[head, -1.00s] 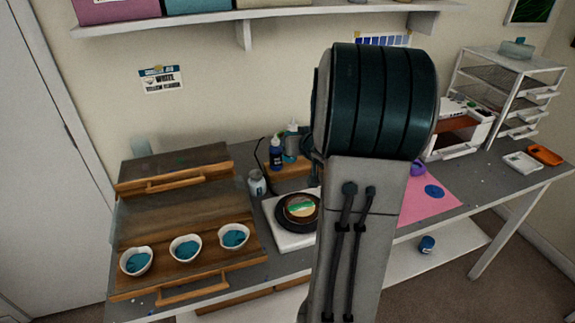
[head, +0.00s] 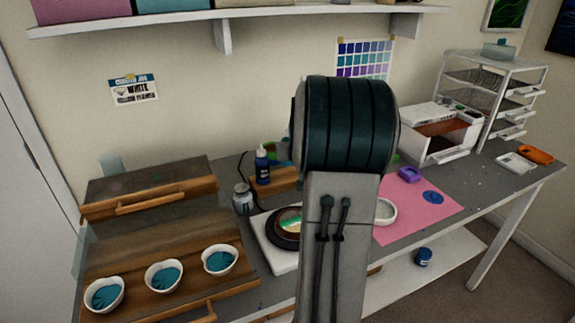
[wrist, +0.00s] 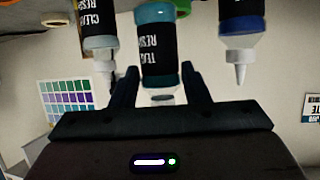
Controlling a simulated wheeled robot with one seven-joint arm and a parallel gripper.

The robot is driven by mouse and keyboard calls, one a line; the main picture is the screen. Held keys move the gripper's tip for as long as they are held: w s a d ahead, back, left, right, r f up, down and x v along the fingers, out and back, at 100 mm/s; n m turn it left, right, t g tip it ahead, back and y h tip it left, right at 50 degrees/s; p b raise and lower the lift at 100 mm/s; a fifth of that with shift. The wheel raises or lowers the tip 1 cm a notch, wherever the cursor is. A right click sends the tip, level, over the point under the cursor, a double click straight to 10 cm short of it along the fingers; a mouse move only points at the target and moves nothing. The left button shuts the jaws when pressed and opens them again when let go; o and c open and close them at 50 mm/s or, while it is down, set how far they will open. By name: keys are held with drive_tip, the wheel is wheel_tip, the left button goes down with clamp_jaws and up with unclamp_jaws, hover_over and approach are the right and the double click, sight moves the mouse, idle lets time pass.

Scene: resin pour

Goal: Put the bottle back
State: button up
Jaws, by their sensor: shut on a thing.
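In the wrist view, which is upside down, a teal resin bottle (wrist: 160,45) with a dark label sits between the fingers of my gripper (wrist: 159,72), which is shut on it. A clear resin bottle (wrist: 100,40) stands on its left and a blue bottle (wrist: 241,35) on its right, both apart from the fingers. In the head view the blue bottle (head: 262,168) stands at the wooden holder (head: 285,182) by the wall. My arm hides my gripper and most of the held bottle there. I cannot tell if the held bottle touches the holder.
Three cups of teal stuff (head: 164,276) stand at the left front by the wooden rack (head: 150,195). A metallic jar (head: 243,199) and a white scale (head: 275,250) with a round piece are near the holder. A pink mat (head: 425,212) lies to the right.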

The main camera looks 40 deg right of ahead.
drive_tip(key=shift+w+a+f, duration=0.15)
drive_tip(key=shift+w+f, duration=0.2)
drive_tip(key=shift+w, duration=0.1)
drive_tip(key=shift+f, duration=1.9)
drive_tip(key=shift+f+b, duration=0.2)
drive_tip(key=shift+b, duration=0.15)
drive_tip(key=o, duration=0.8)
